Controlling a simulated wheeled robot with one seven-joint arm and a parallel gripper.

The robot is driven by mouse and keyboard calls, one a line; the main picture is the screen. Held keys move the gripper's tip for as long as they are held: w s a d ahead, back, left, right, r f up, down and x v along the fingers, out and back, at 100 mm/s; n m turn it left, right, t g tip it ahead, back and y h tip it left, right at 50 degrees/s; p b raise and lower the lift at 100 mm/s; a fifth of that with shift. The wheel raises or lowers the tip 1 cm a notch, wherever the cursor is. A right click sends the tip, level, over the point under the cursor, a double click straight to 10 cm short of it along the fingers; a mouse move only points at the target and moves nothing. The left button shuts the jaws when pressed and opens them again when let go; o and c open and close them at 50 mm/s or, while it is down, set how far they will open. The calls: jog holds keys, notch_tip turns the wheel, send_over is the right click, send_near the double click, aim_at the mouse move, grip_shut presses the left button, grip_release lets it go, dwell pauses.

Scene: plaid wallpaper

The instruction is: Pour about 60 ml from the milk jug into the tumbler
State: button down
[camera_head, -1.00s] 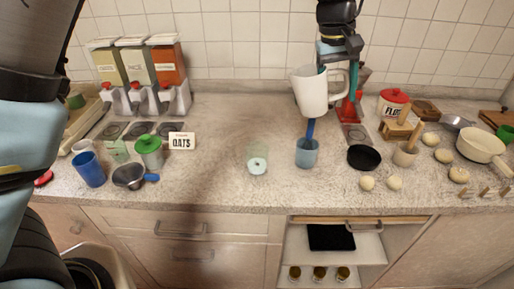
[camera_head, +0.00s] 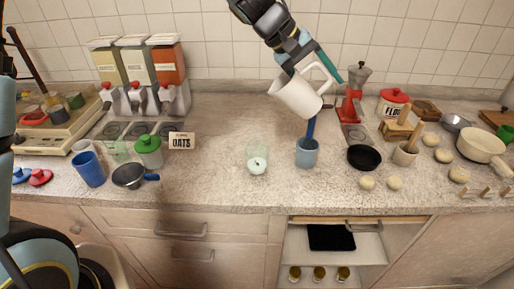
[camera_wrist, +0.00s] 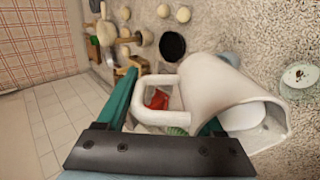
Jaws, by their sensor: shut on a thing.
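The white milk jug (camera_head: 297,97) hangs in the air above the counter, tilted with its mouth toward the left. My gripper (camera_head: 312,62) is shut on its handle, and the teal fingers show on both sides of the handle in the wrist view (camera_wrist: 165,112). A pale surface shows inside the jug (camera_wrist: 205,88) in the wrist view. The clear tumbler (camera_head: 257,157) stands upright on the counter, below and left of the jug's lip. A whitish patch with a small dark spot shows at its bottom. The tumbler also shows in the wrist view (camera_wrist: 300,80). No stream is visible.
A blue cup (camera_head: 307,156) with a blue stick in it stands right of the tumbler, below the jug. An oats sign (camera_head: 181,141) stands left. Counter around the tumbler is clear.

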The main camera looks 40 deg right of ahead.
jog(key=shift+w+a+g+h+b, duration=0.25)
jog(key=shift+g+h+b, duration=0.4)
jog(key=shift+b, duration=1.2)
jog(key=shift+a+r+h+b, duration=0.1)
jog(key=shift+r+h+b, duration=0.25)
jog(key=shift+r, duration=0.1)
jog(key=shift+d+r, duration=0.1)
jog(key=shift+d, duration=0.2)
jog(key=shift+s+r+g+h+b, duration=0.2)
jog(key=shift+g+h+b, duration=0.15)
jog(key=shift+b, duration=0.2)
jog(key=shift+r, duration=0.2)
jog(key=shift+a+g+h+b, duration=0.1)
jog(key=shift+g+h+b, duration=0.25)
jog(key=shift+b, duration=0.35)
jog(key=shift+r, duration=0.1)
